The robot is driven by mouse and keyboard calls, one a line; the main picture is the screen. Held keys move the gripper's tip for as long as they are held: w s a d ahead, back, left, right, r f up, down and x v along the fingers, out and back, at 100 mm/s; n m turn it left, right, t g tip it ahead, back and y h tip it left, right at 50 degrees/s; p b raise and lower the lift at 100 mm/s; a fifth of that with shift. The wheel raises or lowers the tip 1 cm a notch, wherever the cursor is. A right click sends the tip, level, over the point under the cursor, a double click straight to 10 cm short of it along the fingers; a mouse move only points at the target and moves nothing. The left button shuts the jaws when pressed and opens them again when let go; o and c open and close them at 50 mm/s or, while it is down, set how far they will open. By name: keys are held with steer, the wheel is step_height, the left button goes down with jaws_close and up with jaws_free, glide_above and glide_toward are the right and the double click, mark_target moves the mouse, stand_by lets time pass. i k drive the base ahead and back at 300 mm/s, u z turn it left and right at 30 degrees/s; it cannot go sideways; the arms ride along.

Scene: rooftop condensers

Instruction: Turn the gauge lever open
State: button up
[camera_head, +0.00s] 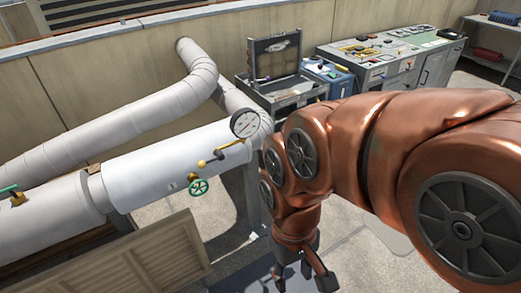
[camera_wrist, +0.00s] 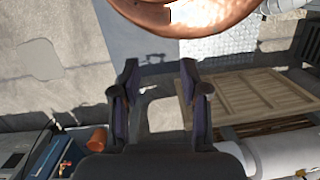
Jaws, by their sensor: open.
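A round white-faced gauge (camera_head: 244,123) stands on the large white pipe, right of the picture's left half in the head view. A green handwheel (camera_head: 198,187) on a yellow stem is lower on the same pipe. My gripper (camera_head: 302,277) hangs down to the lower right of the gauge and lever, apart from them. In the wrist view my gripper (camera_wrist: 160,78) is open, with nothing between its fingers. I cannot make out the lever in the wrist view.
A slatted wooden panel (camera_head: 140,262) lies below the white pipe (camera_head: 150,167). Another green-handled valve (camera_head: 10,192) is at far left. An open tool case (camera_head: 274,58), a blue box (camera_head: 330,78) and a grey cabinet (camera_head: 390,62) stand behind. Floor beneath my gripper looks clear.

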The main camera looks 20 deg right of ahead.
mark_target(219, 155)
steer(key=z, duration=0.2)
steer(key=k, duration=1)
steer(key=u, duration=1)
steer(key=i, duration=1.15)
steer(key=z, duration=0.45)
